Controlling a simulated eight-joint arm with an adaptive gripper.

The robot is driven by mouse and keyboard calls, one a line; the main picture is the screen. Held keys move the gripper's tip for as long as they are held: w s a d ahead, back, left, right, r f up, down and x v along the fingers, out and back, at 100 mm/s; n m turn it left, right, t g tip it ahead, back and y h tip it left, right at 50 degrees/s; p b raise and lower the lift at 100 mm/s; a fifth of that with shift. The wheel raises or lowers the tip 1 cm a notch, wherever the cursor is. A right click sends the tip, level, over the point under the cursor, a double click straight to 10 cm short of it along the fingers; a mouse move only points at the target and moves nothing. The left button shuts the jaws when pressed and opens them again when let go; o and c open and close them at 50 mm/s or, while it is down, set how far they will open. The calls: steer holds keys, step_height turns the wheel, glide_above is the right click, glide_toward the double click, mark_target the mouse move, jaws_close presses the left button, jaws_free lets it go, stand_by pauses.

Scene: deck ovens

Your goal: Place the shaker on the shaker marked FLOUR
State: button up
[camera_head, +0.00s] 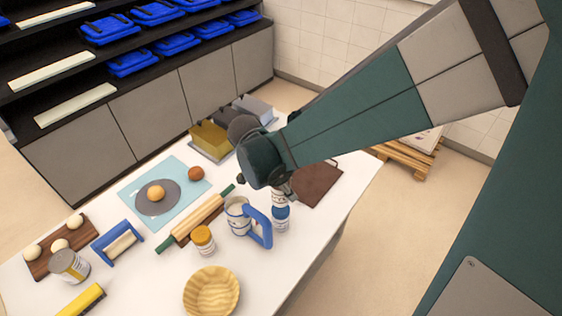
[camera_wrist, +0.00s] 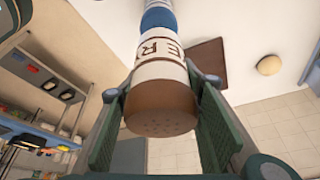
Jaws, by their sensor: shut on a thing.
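My gripper (camera_head: 285,190) points down over the table and is shut on a shaker. In the wrist view the held shaker (camera_wrist: 160,98) has a brown perforated top, and the letters E and R show on its pale side between the fingers. Just below it in the head view stands a white shaker (camera_head: 280,223) with a blue top, upright on the table. That blue part also shows beyond the held shaker in the wrist view (camera_wrist: 158,18). The two look in line and very close; I cannot tell if they touch. The lower shaker's label is not legible.
A white cup with a blue handle (camera_head: 238,217) stands close left of the shakers. Further left are an orange-topped jar (camera_head: 203,240), a rolling pin (camera_head: 200,213) and a wooden bowl (camera_head: 212,291). A brown board (camera_head: 316,184) and loaf tins (camera_head: 211,139) lie behind.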

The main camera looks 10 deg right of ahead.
steer(key=shift+f, duration=0.15)
steer(key=shift+f, duration=2)
steer(key=shift+f, duration=0.1)
steer(key=o, duration=1)
steer(key=shift+r, duration=0.2)
steer(key=shift+v, duration=5.9)
steer(key=shift+d+r, duration=0.1)
